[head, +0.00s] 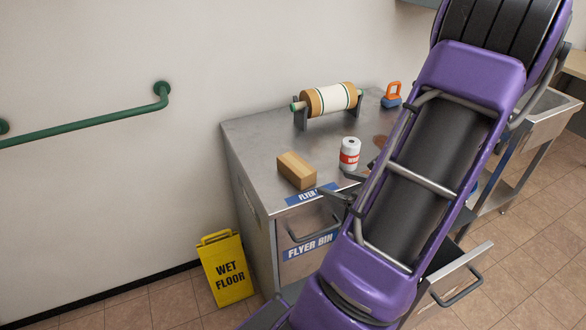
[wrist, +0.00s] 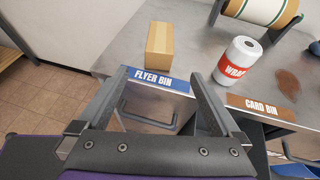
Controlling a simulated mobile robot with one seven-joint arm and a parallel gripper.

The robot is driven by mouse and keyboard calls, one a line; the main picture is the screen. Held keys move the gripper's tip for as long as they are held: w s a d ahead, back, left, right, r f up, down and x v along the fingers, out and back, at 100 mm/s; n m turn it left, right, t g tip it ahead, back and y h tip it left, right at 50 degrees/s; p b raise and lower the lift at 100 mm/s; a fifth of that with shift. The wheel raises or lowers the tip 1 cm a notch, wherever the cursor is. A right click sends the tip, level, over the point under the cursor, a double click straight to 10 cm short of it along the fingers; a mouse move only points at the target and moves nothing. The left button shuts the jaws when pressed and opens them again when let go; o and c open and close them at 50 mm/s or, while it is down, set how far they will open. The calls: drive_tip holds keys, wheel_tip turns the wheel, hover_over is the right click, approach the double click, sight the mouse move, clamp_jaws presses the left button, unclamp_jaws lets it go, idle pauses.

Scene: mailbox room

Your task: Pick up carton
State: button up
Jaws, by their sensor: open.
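The carton is a small tan box (head: 297,170) with a lighter tape stripe. It lies on the metal counter near its front left edge, above the flyer bin label. In the wrist view the carton (wrist: 160,46) sits beyond my fingers, at upper middle. My gripper (wrist: 155,83) is open and empty, its two dark fingers spread in front of the counter edge and apart from the carton. In the head view my gripper (head: 346,184) shows partly, at the counter's front edge to the right of the carton; my purple arm hides the rest.
A white and red wrap canister (head: 349,154) stands right of the carton. A paper roll on a stand (head: 330,100) and an orange and blue object (head: 391,95) are behind. A yellow wet floor sign (head: 226,268) stands left of the counter (head: 250,135). A drawer (head: 455,275) is pulled out at right.

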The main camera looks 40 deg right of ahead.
sight(310, 175)
drive_tip(key=b+x, duration=0.1)
drive_tip(key=x, duration=1)
drive_tip(key=shift+w+f, duration=0.2)
drive_tip(key=shift+f+x, duration=0.15)
drive_tip(key=shift+x, duration=1.25)
drive_tip(key=shift+f+x, duration=0.1)
drive_tip(key=shift+x, duration=1.3)
drive_tip(key=shift+s, duration=0.1)
